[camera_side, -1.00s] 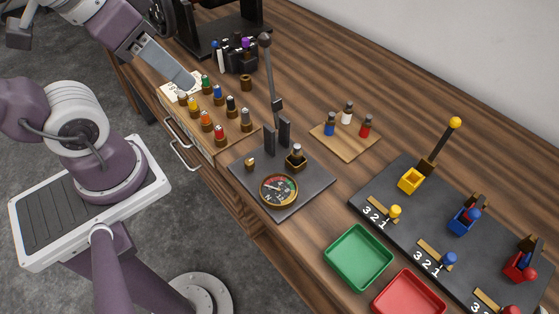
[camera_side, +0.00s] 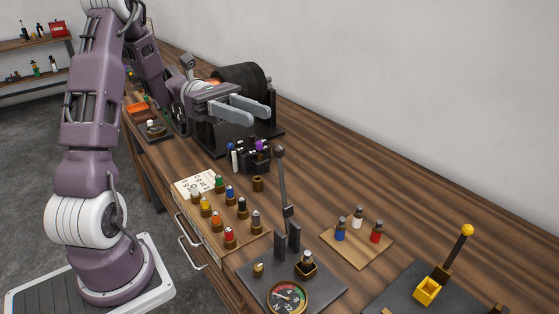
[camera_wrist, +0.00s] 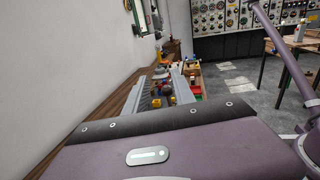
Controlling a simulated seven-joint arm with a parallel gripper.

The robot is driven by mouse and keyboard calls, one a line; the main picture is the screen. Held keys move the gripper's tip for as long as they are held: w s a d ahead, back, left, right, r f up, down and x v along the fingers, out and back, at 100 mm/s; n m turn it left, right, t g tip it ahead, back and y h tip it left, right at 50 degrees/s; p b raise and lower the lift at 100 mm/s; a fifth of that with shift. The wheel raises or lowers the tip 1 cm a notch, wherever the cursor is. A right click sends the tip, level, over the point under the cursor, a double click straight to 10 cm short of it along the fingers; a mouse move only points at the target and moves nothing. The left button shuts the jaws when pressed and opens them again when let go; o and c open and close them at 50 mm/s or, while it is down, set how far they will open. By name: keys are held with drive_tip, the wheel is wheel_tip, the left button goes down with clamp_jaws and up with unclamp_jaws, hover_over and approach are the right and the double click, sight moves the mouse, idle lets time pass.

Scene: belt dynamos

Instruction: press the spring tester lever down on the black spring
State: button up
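The spring tester has a dark base plate (camera_side: 328,284), a round dial (camera_side: 287,298) and an upright lever (camera_side: 283,185) with a dark knob on top. A small piece with a pale top (camera_side: 307,257) sits in the tester's cup; I cannot tell its colour for sure. A black-bodied piece (camera_side: 242,207) stands among several coloured ones on the wooden rack. My gripper (camera_side: 258,113) is open and empty, up and left of the lever knob, in front of a black drum machine. In the wrist view its fingers (camera_wrist: 161,82) show a gap between them.
A black holder with pens (camera_side: 252,158) stands between the drum machine (camera_side: 241,82) and the tester. A small board with blue, white and red pieces (camera_side: 355,252) lies right of the tester. A yellow-knobbed lever (camera_side: 453,250) stands farther right.

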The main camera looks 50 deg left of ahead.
approach(278, 159)
drive_tip(key=w+x, duration=0.1)
drive_tip(key=x, duration=0.2)
drive_tip(key=shift+g, duration=0.3)
drive_tip(key=d, duration=0.4)
drive_tip(key=w+d, duration=0.1)
drive_tip(key=d, duration=0.1)
drive_tip(key=shift+d+f, duration=0.35)
drive_tip(key=shift+d, duration=0.05)
clamp_jaws()
drive_tip(key=shift+r, duration=0.1)
